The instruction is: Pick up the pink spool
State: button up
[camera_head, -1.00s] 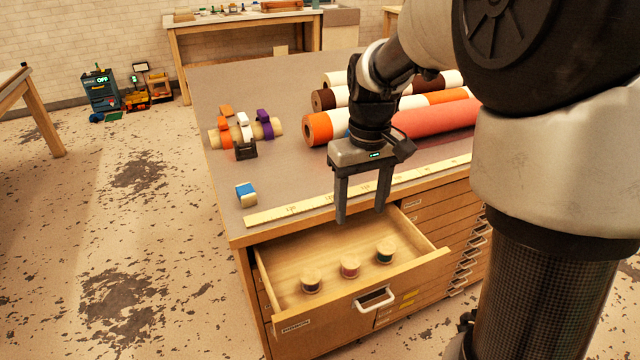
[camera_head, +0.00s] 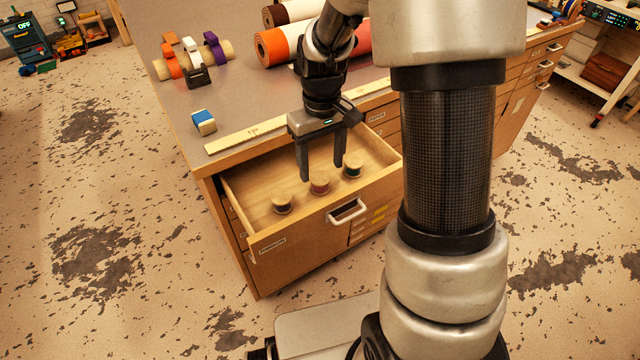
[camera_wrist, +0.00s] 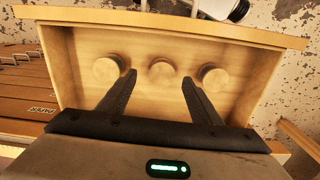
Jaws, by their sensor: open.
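The pink spool (camera_head: 320,186) stands upright in the open drawer (camera_head: 245,208), in the middle of a row of three spools. Its wooden top shows in the wrist view (camera_wrist: 162,72), between and beyond the two fingers. A dark spool (camera_head: 281,203) stands to its left and a green spool (camera_head: 353,166) to its right in the head view. My gripper (camera_head: 322,172) is open and empty, pointing down over the drawer behind the pink spool. The fingers also show in the wrist view (camera_wrist: 158,80). Whether a finger touches any spool I cannot tell.
The drawer's front panel with a white handle (camera_head: 347,211) faces the camera. On the cabinet top are a yellow ruler (camera_head: 240,138), a blue-and-white item (camera_head: 204,122), tape dispensers (camera_head: 193,60) and large rolls (camera_head: 283,44). The drawer walls surround the spools.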

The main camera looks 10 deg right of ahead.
aim_at(320, 178)
notch_tip(320, 178, down, 5)
jog(key=shift+a+f+b, duration=0.1)
jog(key=shift+a+b, duration=0.05)
jog(key=shift+b, duration=0.45)
jog(key=shift+c, duration=0.4)
jog(key=c, duration=1)
